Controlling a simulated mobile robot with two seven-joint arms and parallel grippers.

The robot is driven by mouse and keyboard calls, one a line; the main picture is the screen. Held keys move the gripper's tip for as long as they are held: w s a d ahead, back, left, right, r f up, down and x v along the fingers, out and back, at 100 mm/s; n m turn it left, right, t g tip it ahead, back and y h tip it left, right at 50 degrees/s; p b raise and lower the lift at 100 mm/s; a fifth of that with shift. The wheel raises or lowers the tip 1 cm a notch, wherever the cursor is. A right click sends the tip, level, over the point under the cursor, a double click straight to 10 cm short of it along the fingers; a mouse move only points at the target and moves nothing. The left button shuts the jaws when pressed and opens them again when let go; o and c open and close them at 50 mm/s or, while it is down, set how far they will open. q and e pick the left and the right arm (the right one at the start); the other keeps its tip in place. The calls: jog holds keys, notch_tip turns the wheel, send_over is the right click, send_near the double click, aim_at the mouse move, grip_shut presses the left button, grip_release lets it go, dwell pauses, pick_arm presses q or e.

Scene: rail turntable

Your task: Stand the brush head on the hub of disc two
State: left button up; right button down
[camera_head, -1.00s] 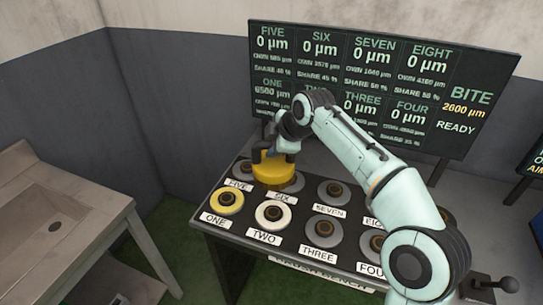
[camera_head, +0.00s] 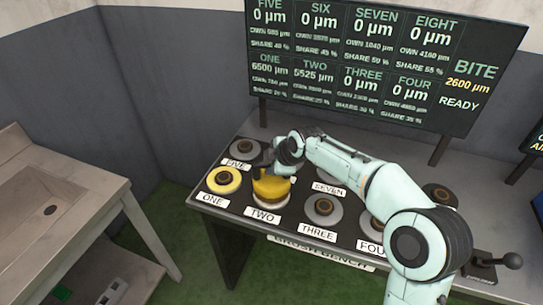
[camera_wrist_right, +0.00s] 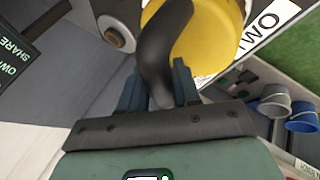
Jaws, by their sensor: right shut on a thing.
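The yellow brush head (camera_head: 271,187) with its dark curved handle is held by my right gripper (camera_head: 277,167). It is over disc two (camera_head: 268,206), whose hub is hidden; only a pale rim shows beneath the yellow. I cannot tell whether the brush head touches the hub. In the right wrist view, the gripper (camera_wrist_right: 158,82) is shut on the dark handle, and the yellow head (camera_wrist_right: 205,38) lies beyond it beside the TWO label (camera_wrist_right: 262,27). My left gripper is not in view.
Yellow disc one (camera_head: 223,180) is just left and grey disc three (camera_head: 322,210) to the right. Disc five (camera_head: 244,147) is behind. The readout board (camera_head: 360,65) stands behind the bench. A wooden sink table (camera_head: 60,190) stands at left.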

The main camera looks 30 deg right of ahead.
jog(key=shift+f, duration=0.1)
dwell(0.3)
jog(key=c, duration=0.8)
grip_release()
jog(key=shift+f, duration=0.25)
jog(key=shift+s+r, duration=0.1)
jog(key=shift+r, duration=0.15)
jog(key=v, duration=1.1)
jog(key=shift+s+r, duration=0.2)
jog(key=shift+r, duration=0.15)
jog(key=shift+d, duration=0.1)
jog(key=shift+f, duration=0.1)
